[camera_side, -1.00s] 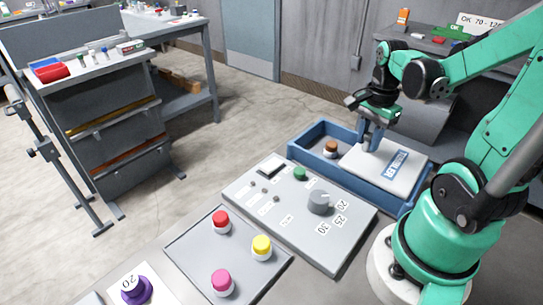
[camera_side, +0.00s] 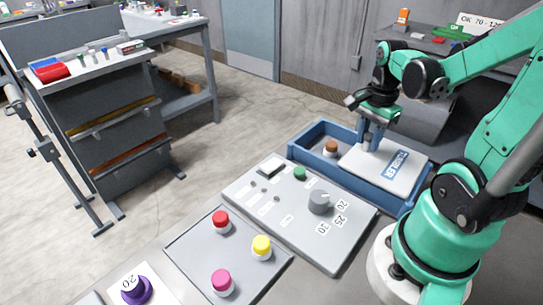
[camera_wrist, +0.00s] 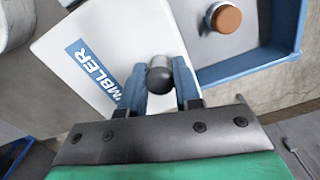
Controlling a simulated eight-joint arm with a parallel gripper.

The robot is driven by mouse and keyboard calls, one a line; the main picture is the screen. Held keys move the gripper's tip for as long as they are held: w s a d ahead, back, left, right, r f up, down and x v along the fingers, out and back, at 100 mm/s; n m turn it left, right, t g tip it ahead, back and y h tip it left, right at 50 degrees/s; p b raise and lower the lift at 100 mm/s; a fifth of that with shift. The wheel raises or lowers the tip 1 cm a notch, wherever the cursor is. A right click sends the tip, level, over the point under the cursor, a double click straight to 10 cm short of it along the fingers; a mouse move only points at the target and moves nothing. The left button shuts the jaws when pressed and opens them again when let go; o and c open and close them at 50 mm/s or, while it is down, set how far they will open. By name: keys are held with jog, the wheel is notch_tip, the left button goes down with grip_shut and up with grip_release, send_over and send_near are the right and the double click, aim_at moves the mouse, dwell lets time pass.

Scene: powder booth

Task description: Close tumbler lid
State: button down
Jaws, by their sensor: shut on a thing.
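The tumbler is a blue open-topped box (camera_side: 310,139) at the right of the side view, its blue wall also showing in the wrist view (camera_wrist: 255,63). Its lid is a light grey panel (camera_side: 412,172) with a blue label reading "TUMBLER" in part; it covers the right part of the box, and the left part is open. In the wrist view the lid (camera_wrist: 125,25) carries a dark round knob (camera_wrist: 159,74). My gripper (camera_wrist: 160,85) is shut on this knob, one blue finger on each side. In the side view my gripper (camera_side: 371,140) stands on the lid's left part.
A jar with a brown cap (camera_side: 331,147) stands inside the open part of the box; the cap also shows in the wrist view (camera_wrist: 226,19). A grey control panel (camera_side: 290,232) with a dial (camera_side: 320,201) lies in front. A tray (camera_side: 190,255) holds red, yellow and pink-capped jars.

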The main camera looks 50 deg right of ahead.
jog(key=w, duration=1.2)
jog(key=shift+w, duration=0.4)
jog(key=c, duration=0.6)
grip_release()
notch_tip(320, 180, up, 6)
jog(key=shift+f, duration=0.2)
jog(key=s+a+n+t, duration=0.4)
jog(key=a+n+t, duration=0.3)
jog(key=a+n, duration=0.9)
jog(key=n, duration=0.5)
jog(key=shift+s+r, duration=0.2)
jog(key=shift+r, duration=0.2)
